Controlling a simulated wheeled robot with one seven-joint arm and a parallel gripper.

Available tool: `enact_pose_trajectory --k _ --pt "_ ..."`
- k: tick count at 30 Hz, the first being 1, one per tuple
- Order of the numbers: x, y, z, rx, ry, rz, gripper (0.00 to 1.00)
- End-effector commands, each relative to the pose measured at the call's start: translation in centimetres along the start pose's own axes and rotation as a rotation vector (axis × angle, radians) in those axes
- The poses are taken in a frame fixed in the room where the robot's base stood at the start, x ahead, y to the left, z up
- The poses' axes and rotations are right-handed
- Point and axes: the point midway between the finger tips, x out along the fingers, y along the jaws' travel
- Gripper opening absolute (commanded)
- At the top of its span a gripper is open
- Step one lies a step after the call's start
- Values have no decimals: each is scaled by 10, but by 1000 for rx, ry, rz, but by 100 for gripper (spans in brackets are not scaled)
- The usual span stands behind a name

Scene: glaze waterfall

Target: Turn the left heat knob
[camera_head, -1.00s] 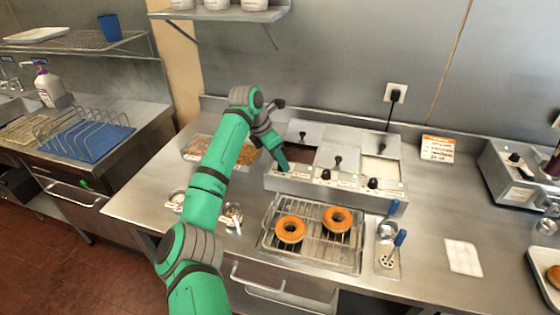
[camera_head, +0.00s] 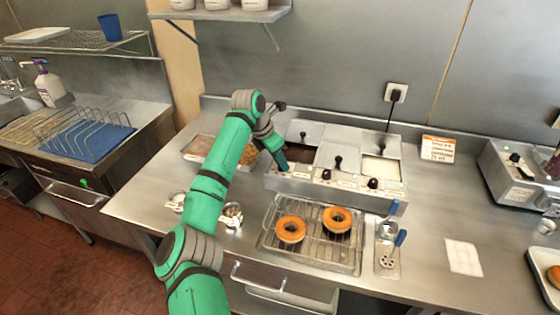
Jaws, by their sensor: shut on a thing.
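The glaze warmer (camera_head: 338,188) stands on the steel counter against the wall, with wells in its top and black knobs on its front face. The middle knob (camera_head: 326,174) and the right knob (camera_head: 373,183) show clearly. The left knob is hidden behind my gripper (camera_head: 285,167). My green arm reaches in from the lower left, and my gripper points down at the left end of the warmer's front. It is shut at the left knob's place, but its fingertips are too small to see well.
A wire rack with two doughnuts (camera_head: 290,229) lies in front of the warmer. A holder with blue-handled tools (camera_head: 388,250) stands right of it. Topping trays (camera_head: 201,146) lie behind my arm. Small cups (camera_head: 232,215) stand beside my arm.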

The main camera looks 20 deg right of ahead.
Motion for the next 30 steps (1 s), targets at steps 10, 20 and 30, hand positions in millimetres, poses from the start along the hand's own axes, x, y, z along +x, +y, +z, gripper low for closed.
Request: enact_pose_trajectory --k 10,20,30 --pt "-1 -1 -1 -225 1 99 2" --pt "-1 -3 0 -514 1 220 2" --pt "0 -5 2 -812 -1 343 2"
